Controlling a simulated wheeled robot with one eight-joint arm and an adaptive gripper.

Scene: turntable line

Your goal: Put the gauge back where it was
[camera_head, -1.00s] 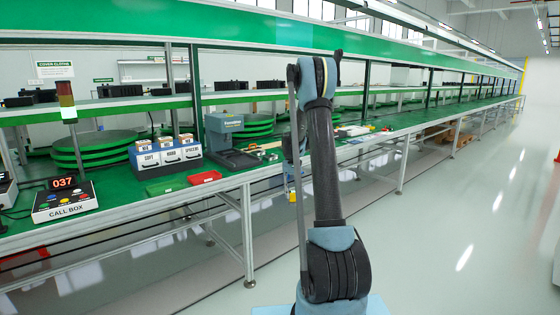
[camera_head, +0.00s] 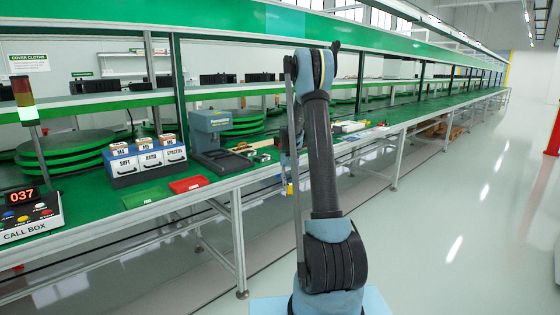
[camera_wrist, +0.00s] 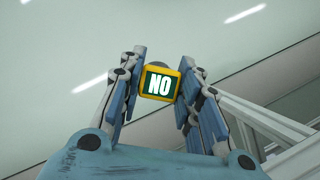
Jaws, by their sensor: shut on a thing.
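The gauge (camera_wrist: 159,82) is a small yellow-edged block with a green face reading "NO", seen in the wrist view. My gripper (camera_wrist: 160,85) is shut on it, with one blue finger against each side. A grey rounded part shows just behind the gauge. Pale floor lies beyond it, so it is held in the air, clear of the bench. In the head view a small yellow bit of the gauge (camera_head: 290,189) shows below my gripper (camera_head: 289,172), in front of the bench edge. My arm hides part of the gripper there.
The green bench (camera_head: 262,172) runs away to the right. On it stand a call box (camera_head: 30,218), a blue drawer box (camera_head: 147,162), a green tray (camera_head: 145,197), a red tray (camera_head: 189,184) and a grey-blue press (camera_head: 212,135). Open floor lies at right, with a red post (camera_head: 553,135).

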